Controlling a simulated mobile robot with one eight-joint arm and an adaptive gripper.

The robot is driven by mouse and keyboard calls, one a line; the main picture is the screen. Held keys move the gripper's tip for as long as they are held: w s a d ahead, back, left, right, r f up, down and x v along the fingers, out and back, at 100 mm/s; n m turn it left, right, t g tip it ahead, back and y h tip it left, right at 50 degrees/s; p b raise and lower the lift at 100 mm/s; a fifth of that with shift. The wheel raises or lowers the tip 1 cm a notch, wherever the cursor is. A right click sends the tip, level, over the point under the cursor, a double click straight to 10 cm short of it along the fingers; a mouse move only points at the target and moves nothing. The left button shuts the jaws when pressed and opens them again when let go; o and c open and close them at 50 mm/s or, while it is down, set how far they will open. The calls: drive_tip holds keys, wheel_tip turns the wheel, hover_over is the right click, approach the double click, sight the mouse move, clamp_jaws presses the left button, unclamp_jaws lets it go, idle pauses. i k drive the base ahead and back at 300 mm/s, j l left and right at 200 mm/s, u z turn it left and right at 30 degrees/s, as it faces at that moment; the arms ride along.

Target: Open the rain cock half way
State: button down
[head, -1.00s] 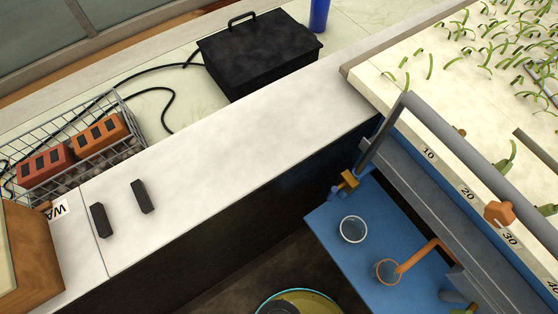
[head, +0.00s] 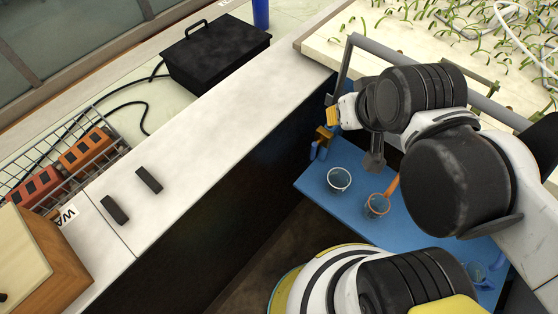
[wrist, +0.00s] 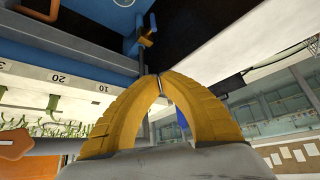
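A small brass cock (head: 325,133) sits on the pipework by the left end of the blue shelf; no label names it as the rain cock. In the wrist view the brass cock (wrist: 147,38) is above and slightly left of my fingertips, with a visible gap. My gripper (head: 333,115) is close beside it in the head view. In the wrist view the yellow fingers of my gripper (wrist: 160,78) come together at the tips, with nothing seen held. How far the cock is turned is too small to tell.
A grey rail (head: 400,62) runs along the planted bed (head: 335,40). An orange knob (wrist: 15,143) is at lower left in the wrist view. The white ledge (head: 215,125) holds two black blocks.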

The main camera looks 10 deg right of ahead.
sight(315, 145)
drive_tip(key=k+l+z, duration=0.25)
drive_tip(key=k+z, duration=0.2)
drive_tip(key=k+l+z, duration=0.45)
